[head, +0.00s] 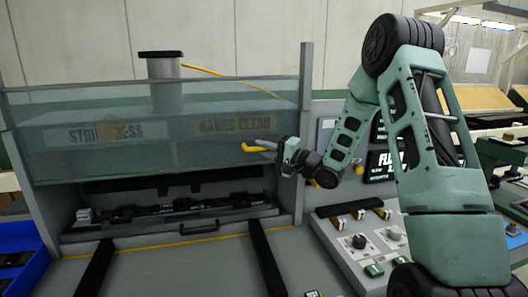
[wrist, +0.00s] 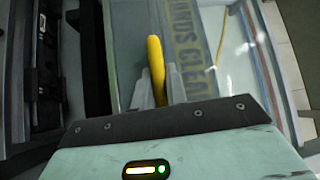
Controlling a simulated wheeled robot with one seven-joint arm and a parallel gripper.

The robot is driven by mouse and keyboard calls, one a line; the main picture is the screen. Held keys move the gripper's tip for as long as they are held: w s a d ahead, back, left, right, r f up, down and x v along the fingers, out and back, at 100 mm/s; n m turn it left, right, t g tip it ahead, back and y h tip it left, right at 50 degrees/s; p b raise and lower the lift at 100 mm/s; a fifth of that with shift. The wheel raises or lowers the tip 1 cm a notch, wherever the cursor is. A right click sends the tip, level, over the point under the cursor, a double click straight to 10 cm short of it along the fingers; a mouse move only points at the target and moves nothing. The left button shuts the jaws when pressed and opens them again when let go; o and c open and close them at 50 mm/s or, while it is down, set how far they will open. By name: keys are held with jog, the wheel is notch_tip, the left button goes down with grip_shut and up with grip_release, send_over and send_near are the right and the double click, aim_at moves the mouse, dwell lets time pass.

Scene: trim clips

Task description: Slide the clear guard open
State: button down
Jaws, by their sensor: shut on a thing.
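A yellow handle (head: 256,148) sticks out near the guard's lower right. My gripper (head: 279,148) is at the handle from the right. In the wrist view its fingers (wrist: 158,88) are shut on the yellow handle (wrist: 155,55), one on each side.
A grey post (head: 304,110) stands just right of the guard. A control panel (head: 365,240) with knobs and buttons is at lower right. Black rails (head: 265,258) cross the table in front. A blue bin (head: 20,250) sits at far left.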

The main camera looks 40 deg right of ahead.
jog(key=shift+r, duration=0.1)
jog(key=c, duration=1.4)
grip_release()
jog(key=b+v, duration=0.4)
jog(key=v, duration=1.3)
jog(key=shift+s, duration=0.25)
